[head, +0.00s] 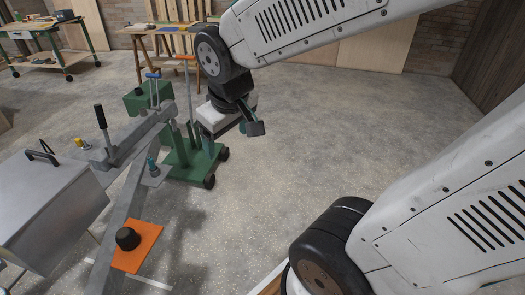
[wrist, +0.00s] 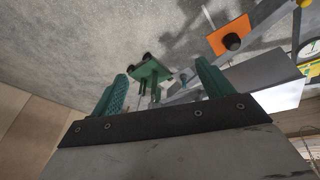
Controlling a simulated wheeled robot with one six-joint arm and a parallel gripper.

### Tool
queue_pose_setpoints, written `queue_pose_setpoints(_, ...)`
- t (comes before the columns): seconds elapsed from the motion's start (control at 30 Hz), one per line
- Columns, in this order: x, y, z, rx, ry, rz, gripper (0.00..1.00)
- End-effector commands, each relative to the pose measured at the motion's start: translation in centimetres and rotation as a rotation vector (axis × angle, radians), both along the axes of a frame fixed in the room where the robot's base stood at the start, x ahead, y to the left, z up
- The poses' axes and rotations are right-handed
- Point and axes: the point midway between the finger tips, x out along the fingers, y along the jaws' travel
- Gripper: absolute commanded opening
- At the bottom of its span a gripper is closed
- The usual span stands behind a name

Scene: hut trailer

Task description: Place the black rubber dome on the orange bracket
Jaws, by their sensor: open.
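The black rubber dome (head: 127,239) sits on the orange bracket (head: 148,247), a flat plate beside the grey metal frame at lower left in the head view. In the wrist view the dome (wrist: 232,42) and the bracket (wrist: 219,40) show at upper right, with the dome near the plate's lower edge. My gripper (head: 250,127) is raised up and to the right of them, well apart from both. Its green fingers (wrist: 163,86) are spread open with nothing between them. Whether the dome is fixed to the plate cannot be told.
A grey metal box (head: 50,215) with a black handle stands left of the bracket. A grey trailer frame (head: 122,195) with an upright black-gripped lever (head: 102,127) runs past it. The floor at centre right is clear.

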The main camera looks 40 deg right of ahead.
Motion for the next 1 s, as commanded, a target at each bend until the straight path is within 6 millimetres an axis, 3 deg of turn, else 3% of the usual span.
queue_pose_setpoints(0.1,-5.4,0.4,2.1,0.044,0.067,-0.058,0.79)
queue_pose_setpoints(0.2,-8.9,0.8,3.0,0.077,0.12,-0.087,0.79)
queue_pose_setpoints(0.33,-11.6,1.2,3.6,0.102,0.163,-0.104,0.79)
queue_pose_setpoints(0.47,-12.4,1.3,3.7,0.109,0.179,-0.109,0.79)
queue_pose_setpoints(0.93,-12.3,1.3,3.7,0.108,0.179,-0.108,0.79)
queue_pose_setpoints(1.0,-12.3,1.3,3.7,0.108,0.178,-0.108,0.62)
